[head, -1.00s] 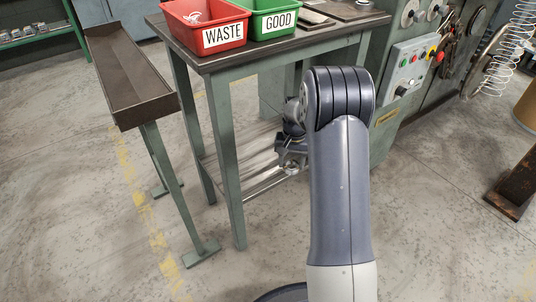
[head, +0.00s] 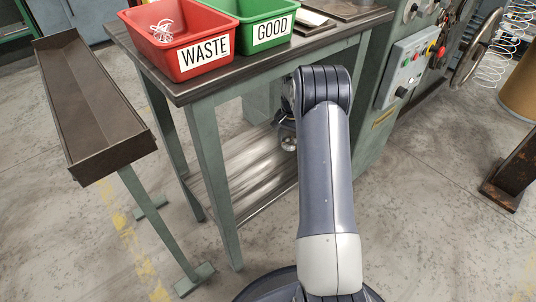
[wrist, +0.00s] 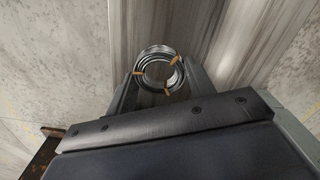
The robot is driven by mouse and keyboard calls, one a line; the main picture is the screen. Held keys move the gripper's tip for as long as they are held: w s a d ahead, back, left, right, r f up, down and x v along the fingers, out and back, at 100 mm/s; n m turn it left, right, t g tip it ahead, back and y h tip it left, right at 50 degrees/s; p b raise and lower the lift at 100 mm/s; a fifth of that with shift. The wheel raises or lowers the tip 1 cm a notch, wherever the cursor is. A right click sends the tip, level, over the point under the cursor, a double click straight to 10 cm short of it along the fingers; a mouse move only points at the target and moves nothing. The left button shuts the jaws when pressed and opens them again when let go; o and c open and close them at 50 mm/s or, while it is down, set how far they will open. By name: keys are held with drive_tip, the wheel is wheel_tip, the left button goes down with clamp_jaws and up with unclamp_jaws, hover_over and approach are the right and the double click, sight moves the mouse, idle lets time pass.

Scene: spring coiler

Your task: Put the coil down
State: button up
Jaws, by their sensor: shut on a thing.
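In the wrist view a ring-shaped coil of shiny wire (wrist: 160,50) with orange ties sits between the fingers of my gripper (wrist: 162,82). The fingers are shut on it, one at its left and one at its right. In the head view my gripper (head: 288,136) is mostly hidden behind my arm, in front of the green-legged table (head: 345,38) and below its top. The coil cannot be made out clearly there.
A red WASTE bin (head: 205,56) with white scraps and a green GOOD bin (head: 271,30) stand on the table. A long brown trough (head: 92,110) on a green stand is left of it. A machine control panel (head: 411,68) is at the right. The table's lower shelf (head: 240,165) looks blurred.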

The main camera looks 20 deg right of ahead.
sight(288, 162)
wheel_tip(288, 162, down, 9)
drive_tip(key=b, duration=0.3)
drive_tip(key=shift+f, duration=0.1)
drive_tip(key=shift+f+b, duration=0.2)
drive_tip(key=shift+b, duration=0.1)
drive_tip(key=o, duration=1.1)
drive_tip(key=shift+s+r, duration=0.1)
wheel_tip(288, 162, up, 12)
drive_tip(key=p, duration=0.4)
drive_tip(key=shift+r, duration=0.15)
